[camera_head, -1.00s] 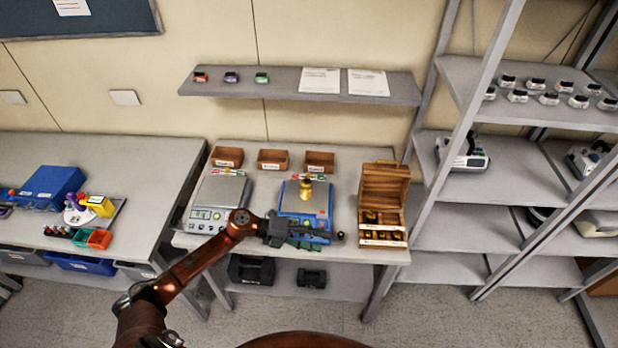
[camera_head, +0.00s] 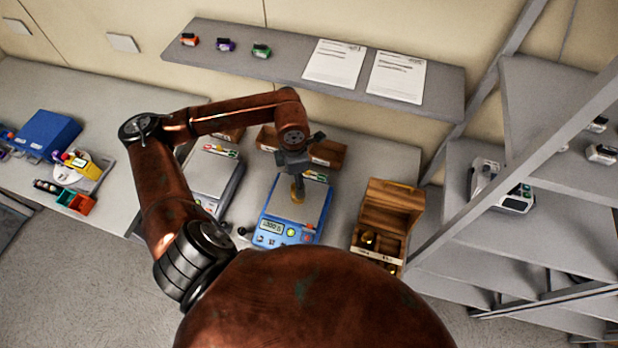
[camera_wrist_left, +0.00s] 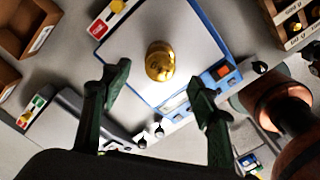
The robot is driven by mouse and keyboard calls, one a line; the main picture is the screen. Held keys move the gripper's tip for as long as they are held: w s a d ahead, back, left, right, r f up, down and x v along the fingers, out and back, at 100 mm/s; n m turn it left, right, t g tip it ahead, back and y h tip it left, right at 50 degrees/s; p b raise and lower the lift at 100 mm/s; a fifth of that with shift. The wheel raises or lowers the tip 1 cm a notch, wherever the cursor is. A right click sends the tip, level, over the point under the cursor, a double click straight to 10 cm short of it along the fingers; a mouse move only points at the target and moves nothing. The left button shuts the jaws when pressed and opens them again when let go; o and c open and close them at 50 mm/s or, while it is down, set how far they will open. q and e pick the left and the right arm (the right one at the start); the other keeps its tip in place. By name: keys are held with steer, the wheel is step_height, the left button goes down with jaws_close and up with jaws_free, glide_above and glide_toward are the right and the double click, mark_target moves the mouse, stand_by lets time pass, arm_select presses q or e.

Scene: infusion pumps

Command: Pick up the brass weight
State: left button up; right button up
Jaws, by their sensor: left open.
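The brass weight (camera_head: 297,190) stands on the pan of the blue balance (camera_head: 284,231). In the left wrist view the brass weight (camera_wrist_left: 160,61) shows from above, golden and round, on the pale pan with its blue rim (camera_wrist_left: 217,76). My left gripper (camera_head: 295,168) is over the balance, pointing down at the weight. In the left wrist view its two dark green fingers (camera_wrist_left: 160,83) are spread wide, with the weight beyond the tips and between their lines. Nothing is held. In the head view the gripper covers part of the weight's top. My right gripper is not in view.
A grey balance (camera_head: 211,172) stands left of the blue one. An open wooden weight box (camera_head: 390,200) stands to the right. Small brown bins (camera_head: 328,152) line the back of the table under a shelf (camera_head: 300,70). A metal rack (camera_head: 545,120) stands at the far right.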

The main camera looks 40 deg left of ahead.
arm_select(q)
steer(key=shift+w+f, duration=0.15)
steer(key=shift+f, duration=0.15)
steer(key=shift+s+f+p, duration=0.2)
steer(key=shift+f+p, duration=0.15)
steer(key=shift+f, duration=0.8)
steer(key=f, duration=0.2)
steer(key=f+p, duration=0.1)
steer(key=shift+w+d+f, duration=0.1)
steer(key=shift+w+f, duration=0.1)
steer(key=shift+f, duration=0.65)
steer(key=shift+c, duration=0.6)
